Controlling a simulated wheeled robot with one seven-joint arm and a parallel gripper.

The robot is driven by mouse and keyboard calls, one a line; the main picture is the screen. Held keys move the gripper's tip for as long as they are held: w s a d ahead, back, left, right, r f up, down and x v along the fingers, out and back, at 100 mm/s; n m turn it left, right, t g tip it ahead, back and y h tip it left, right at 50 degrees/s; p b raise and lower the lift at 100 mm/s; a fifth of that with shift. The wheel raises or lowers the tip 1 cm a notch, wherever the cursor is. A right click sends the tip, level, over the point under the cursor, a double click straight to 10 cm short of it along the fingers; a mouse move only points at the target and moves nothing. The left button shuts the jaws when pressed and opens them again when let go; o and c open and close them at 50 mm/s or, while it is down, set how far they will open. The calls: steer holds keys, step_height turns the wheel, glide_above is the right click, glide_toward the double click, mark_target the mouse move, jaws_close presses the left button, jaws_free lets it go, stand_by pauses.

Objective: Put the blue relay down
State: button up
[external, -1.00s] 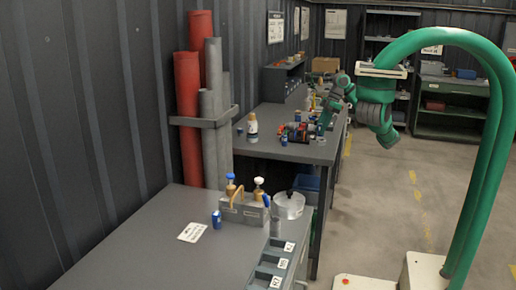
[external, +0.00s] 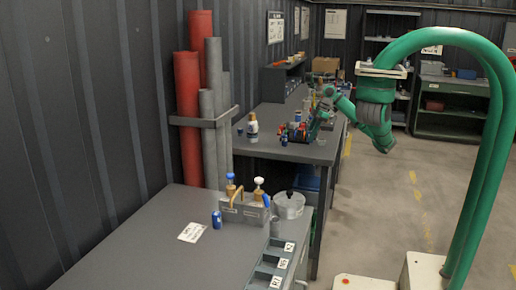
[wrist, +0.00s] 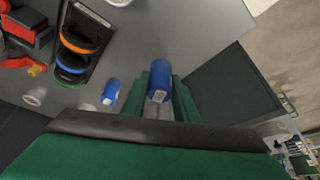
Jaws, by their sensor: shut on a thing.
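A blue cylinder with a pale label, the blue relay (wrist: 160,74), is between the green fingers of my gripper (wrist: 160,96) in the wrist view. My gripper is shut on it. A second, similar blue cylinder (wrist: 110,92) lies to the left of the fingers on the grey bench top (wrist: 205,25). In the external view my gripper (external: 309,138) is over the right part of the far bench, but the relay in it is too small to make out. I cannot tell whether the held relay touches the bench.
A dark rack with orange, green and blue rings (wrist: 82,42) and red and black items (wrist: 28,40) are left of my gripper. A white bottle (external: 252,128) stands on the far bench. The near bench (external: 140,240) holds a blue can (external: 216,219) and a pot (external: 288,206).

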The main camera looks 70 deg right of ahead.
steer(key=shift+w+d+f, duration=0.4)
steer(key=shift+f, duration=0.3)
steer(key=shift+w+d+f, duration=0.1)
steer(key=shift+f, duration=0.8)
steer(key=shift+w+d+f, duration=0.1)
steer(key=shift+f, duration=0.8)
steer(key=shift+f, duration=0.15)
steer(key=o, duration=1.1)
steer(key=shift+c, duration=0.2)
steer(key=v, duration=1.2)
